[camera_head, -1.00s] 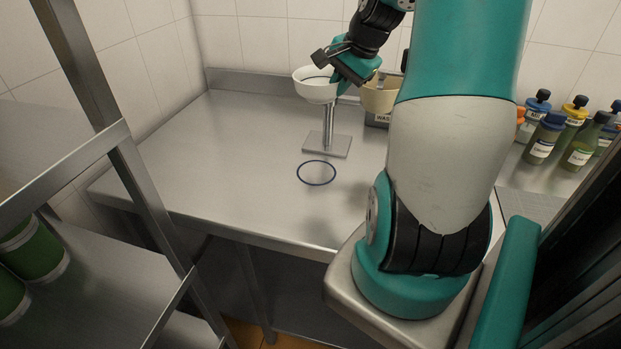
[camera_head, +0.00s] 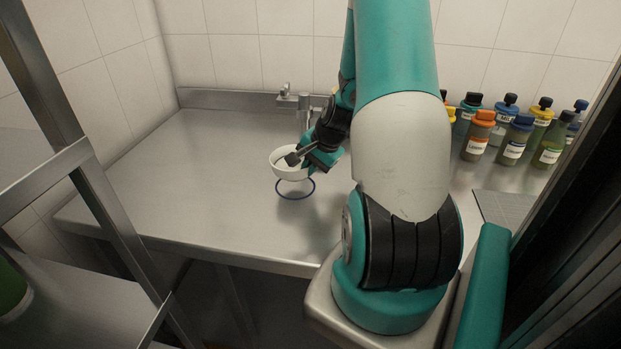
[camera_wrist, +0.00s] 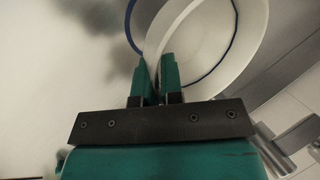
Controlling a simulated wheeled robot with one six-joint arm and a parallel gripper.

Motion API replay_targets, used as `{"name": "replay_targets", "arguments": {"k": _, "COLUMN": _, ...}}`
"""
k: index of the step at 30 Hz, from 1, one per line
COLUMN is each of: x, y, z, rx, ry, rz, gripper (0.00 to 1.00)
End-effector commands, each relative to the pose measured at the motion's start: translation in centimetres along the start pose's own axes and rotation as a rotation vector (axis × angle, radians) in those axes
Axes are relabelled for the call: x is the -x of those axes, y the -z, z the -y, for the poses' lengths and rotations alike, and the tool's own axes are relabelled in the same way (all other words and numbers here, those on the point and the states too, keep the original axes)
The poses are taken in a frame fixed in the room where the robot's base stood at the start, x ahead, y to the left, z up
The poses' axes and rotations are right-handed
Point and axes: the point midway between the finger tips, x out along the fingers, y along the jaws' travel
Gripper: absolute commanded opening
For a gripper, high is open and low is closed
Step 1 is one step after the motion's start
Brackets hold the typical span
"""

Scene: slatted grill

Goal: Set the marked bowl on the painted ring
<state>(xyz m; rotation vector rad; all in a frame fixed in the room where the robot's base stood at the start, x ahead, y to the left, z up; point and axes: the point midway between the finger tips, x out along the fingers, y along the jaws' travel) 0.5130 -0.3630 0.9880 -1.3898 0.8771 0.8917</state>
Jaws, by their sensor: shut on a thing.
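The white bowl (camera_head: 278,166) is in my gripper, over the far part of the painted ring in the head view, hiding some of its outline. A gap below the bowl is hard to judge. The blue ring (camera_head: 295,198) is on the steel worktop, its near edge clear. My gripper (camera_head: 303,156) is shut on the bowl's near-right rim. In the wrist view the bowl (camera_wrist: 200,40) is between the fingers, with a blue arc across its inside. Another blue arc, apparently the ring (camera_wrist: 128,22), shows left of the bowl.
A steel post stand (camera_head: 304,115) is behind my gripper, its base mostly hidden. Several bottles (camera_head: 480,135) stand to the right. A metal shelf frame (camera_head: 95,190) is at the left. The worktop's left side (camera_head: 170,180) is clear.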

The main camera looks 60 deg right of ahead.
Motion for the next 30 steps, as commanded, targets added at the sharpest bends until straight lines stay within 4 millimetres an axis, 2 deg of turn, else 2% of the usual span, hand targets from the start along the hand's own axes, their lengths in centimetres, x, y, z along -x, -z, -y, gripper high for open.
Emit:
{"name": "replay_targets", "arguments": {"k": 9, "x": -3.4, "y": 0.0, "z": -1.6, "rx": -0.002, "ry": 0.000, "rz": 0.001, "gripper": 0.00}}
{"name": "replay_targets", "arguments": {"k": 19, "x": -3.8, "y": 0.1, "z": -1.8, "rx": -0.001, "ry": 0.001, "rz": -0.001, "gripper": 0.00}}
{"name": "replay_targets", "arguments": {"k": 21, "x": -3.8, "y": 0.0, "z": -1.8, "rx": -0.001, "ry": 0.000, "rz": -0.001, "gripper": 0.19}}
{"name": "replay_targets", "arguments": {"k": 23, "x": -3.8, "y": 0.0, "z": -1.8, "rx": -0.001, "ry": 0.000, "rz": -0.001, "gripper": 0.33}}
{"name": "replay_targets", "arguments": {"k": 30, "x": -3.8, "y": 0.0, "z": -1.8, "rx": -0.001, "ry": 0.000, "rz": 0.000, "gripper": 0.33}}
